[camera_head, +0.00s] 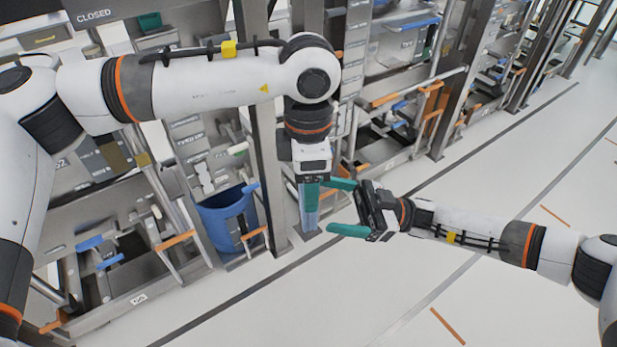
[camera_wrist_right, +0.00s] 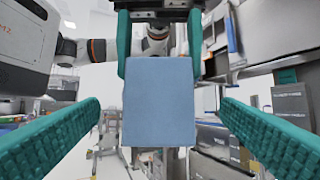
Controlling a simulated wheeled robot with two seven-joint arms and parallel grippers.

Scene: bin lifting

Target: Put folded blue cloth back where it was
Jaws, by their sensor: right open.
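The folded blue cloth (camera_wrist_right: 160,105) hangs as a flat, upright rectangle in the right wrist view. In the head view it shows as a narrow light-blue strip (camera_head: 311,219) below my left gripper (camera_head: 310,196). My left gripper points down and is shut on the cloth, with a green finger at each side of its upper part. My right gripper (camera_head: 343,207) is open and empty, just right of the cloth. Its two green fingers reach toward the cloth and stand wide apart on either side of it in the right wrist view, not touching it.
A blue bin (camera_head: 228,222) stands at the foot of the rack, left of a grey post (camera_head: 262,130). Racks with shelves, boxes and orange-ended bars line the left and back.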

